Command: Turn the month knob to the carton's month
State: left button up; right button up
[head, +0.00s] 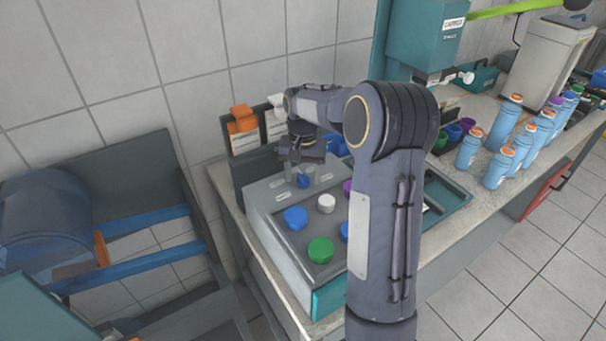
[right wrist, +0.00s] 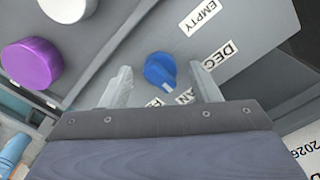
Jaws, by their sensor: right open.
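My right gripper (right wrist: 161,80) is open, one finger on each side of the knob, with gaps between fingers and knob. In the head view the right gripper (head: 301,172) points down at the knob from above. The knob's exact pointer direction is hard to read. I cannot identify the carton. My left gripper is not in view.
Blue (head: 295,218), white (head: 326,203) and green (head: 320,250) caps stand on the panel near the knob. A purple cap (right wrist: 32,63) shows in the wrist view. A card reading 2026 (right wrist: 305,148) stands beside the gripper. Several blue bottles (head: 470,148) stand at the right.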

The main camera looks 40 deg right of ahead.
aim_at(303, 176)
notch_tip(303, 176, up, 7)
jog(key=shift+r, duration=0.3)
jog(key=shift+s, duration=0.1)
dwell(0.4)
jog(key=s+a+f+n+t+y, duration=0.1)
jog(key=s+a+n+t+y, duration=0.1)
jog(key=s+a, duration=0.8)
jog(key=s+a+f+n+t+y, duration=0.1)
jog(key=s+a+n+t, duration=0.2)
jog(key=s+a, duration=0.7)
jog(key=s+n, duration=0.2)
jog(key=s, duration=0.2)
jog(key=shift+s+f+n+t+y, duration=0.25)
jog(key=shift+n+t+y, duration=0.05)
jog(key=shift+y, duration=0.1)
